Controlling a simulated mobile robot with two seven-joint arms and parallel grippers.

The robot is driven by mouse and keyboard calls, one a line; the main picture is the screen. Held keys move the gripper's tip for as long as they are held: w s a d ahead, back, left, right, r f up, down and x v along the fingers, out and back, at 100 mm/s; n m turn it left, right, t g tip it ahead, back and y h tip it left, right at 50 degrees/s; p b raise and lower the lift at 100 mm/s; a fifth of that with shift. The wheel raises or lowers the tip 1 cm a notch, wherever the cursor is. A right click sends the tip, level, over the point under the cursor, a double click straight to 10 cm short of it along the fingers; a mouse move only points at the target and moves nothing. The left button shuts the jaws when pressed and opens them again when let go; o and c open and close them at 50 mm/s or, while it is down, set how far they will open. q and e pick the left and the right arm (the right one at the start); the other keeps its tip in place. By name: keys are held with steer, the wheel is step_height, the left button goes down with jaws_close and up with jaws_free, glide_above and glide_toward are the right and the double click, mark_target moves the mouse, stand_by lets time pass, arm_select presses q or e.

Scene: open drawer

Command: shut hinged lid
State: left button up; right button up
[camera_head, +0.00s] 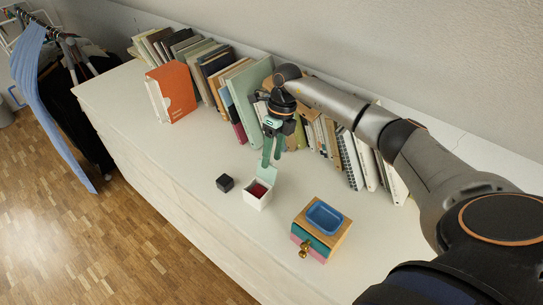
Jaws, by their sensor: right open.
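A small white box (257,198) with a dark red inside stands on the white cabinet top. Its pale green hinged lid (267,173) stands up, open, at the back edge of the box. My right gripper (272,160) points down just behind and above the lid, with its green fingers close to the lid's top. I cannot tell whether they touch the lid. The gripper is open. My left gripper is not in view.
A small black cube (225,183) lies left of the box. A wooden drawer unit (338,234) with a brass knob and a blue tray (325,217) on top stands to the right. Rows of books (205,62) line the wall behind. The cabinet top (165,145) is clear at left.

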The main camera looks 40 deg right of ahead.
steer(key=shift+a+f, duration=0.2)
steer(key=shift+f, duration=0.45)
jaws_close()
